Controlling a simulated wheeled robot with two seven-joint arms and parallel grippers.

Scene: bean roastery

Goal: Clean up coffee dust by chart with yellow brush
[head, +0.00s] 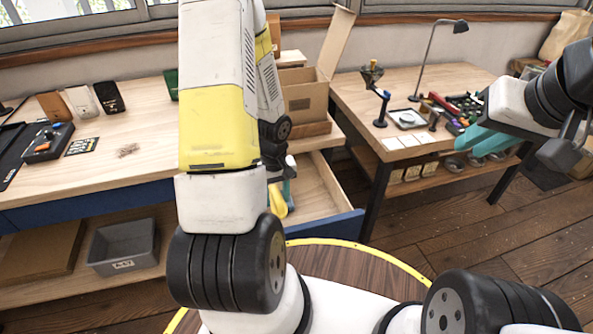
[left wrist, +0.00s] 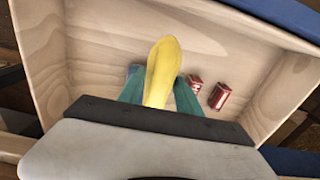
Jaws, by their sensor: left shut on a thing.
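The yellow brush (left wrist: 163,68) is between the teal fingers of my left gripper (left wrist: 157,90), which is shut on it inside the open drawer (left wrist: 85,45). In the head view, part of the brush (head: 277,203) shows beside my arm, which hides most of the gripper. The coffee dust (head: 128,150) is a small brown patch on the left table. The chart (head: 82,146), a small dark card with light marks, lies just left of the dust. My right gripper (head: 487,143) is at the right, its teal fingers apart, with nothing seen between them.
Two small red items (left wrist: 219,97) lie in the drawer near the brush. A black tray (head: 48,142) and several upright packs (head: 80,101) stand around the dust. A cardboard box (head: 300,92) stands above the drawer. A grey bin (head: 124,247) is on the lower shelf.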

